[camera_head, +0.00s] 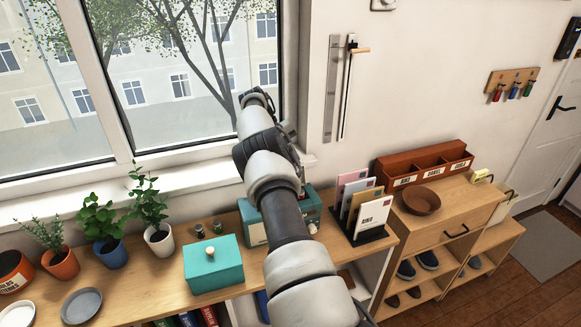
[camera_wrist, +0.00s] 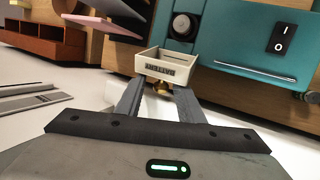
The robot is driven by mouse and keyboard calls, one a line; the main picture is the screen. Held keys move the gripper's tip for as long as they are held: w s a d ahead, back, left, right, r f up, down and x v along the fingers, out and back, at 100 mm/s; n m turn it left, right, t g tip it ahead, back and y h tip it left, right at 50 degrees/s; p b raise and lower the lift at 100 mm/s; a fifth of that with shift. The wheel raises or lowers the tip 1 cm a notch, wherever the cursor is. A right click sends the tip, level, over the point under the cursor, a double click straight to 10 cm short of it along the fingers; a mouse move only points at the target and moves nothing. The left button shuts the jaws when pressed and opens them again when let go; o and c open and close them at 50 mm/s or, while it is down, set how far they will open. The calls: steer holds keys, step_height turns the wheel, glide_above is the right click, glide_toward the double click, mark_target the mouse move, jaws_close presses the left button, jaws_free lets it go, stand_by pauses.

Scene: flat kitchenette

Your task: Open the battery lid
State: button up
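The teal device (camera_head: 308,203) stands on the wooden shelf, partly behind my arm in the head view. In the wrist view its teal front (camera_wrist: 240,45) fills the upper right. The head view hides my fingers.
Beside the lid are a dark round knob (camera_wrist: 183,25), a black rocker switch (camera_wrist: 281,38) and a light bar (camera_wrist: 255,73). A letter rack (camera_head: 362,215) stands to the right; a teal box (camera_head: 213,264) and potted plants (camera_head: 108,238) stand to the left. The window (camera_head: 170,80) is behind.

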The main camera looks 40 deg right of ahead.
steer(key=shift+s+r+t, duration=0.15)
steer(key=shift+r+t, duration=0.15)
